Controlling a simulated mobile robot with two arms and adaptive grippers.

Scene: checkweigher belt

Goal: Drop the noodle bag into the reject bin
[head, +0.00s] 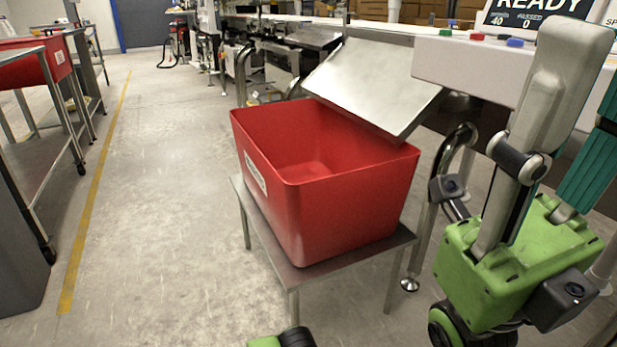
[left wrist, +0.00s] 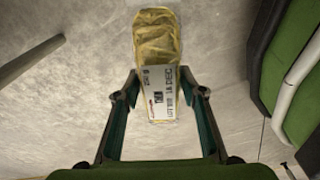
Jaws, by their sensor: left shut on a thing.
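The noodle bag (left wrist: 157,45) is gold with a white printed label and shows in the left wrist view. My left gripper (left wrist: 160,98) is shut on it, with the label end between the fingertips and the bag reaching out beyond them. The bag is not visible in the head view; only a green and black piece of my left arm shows at the bottom edge there. The reject bin (head: 345,205) is red, open-topped and appears empty, on a low metal stand. My right gripper (head: 587,70) points upward at the right, its fingers apart and empty.
A sloping metal chute (head: 370,85) overhangs the bin's back right edge from the conveyor. A READY display (head: 538,14) and coloured buttons stand above. A cart with a red tray (head: 35,62) is at the left. The floor left of the bin is clear.

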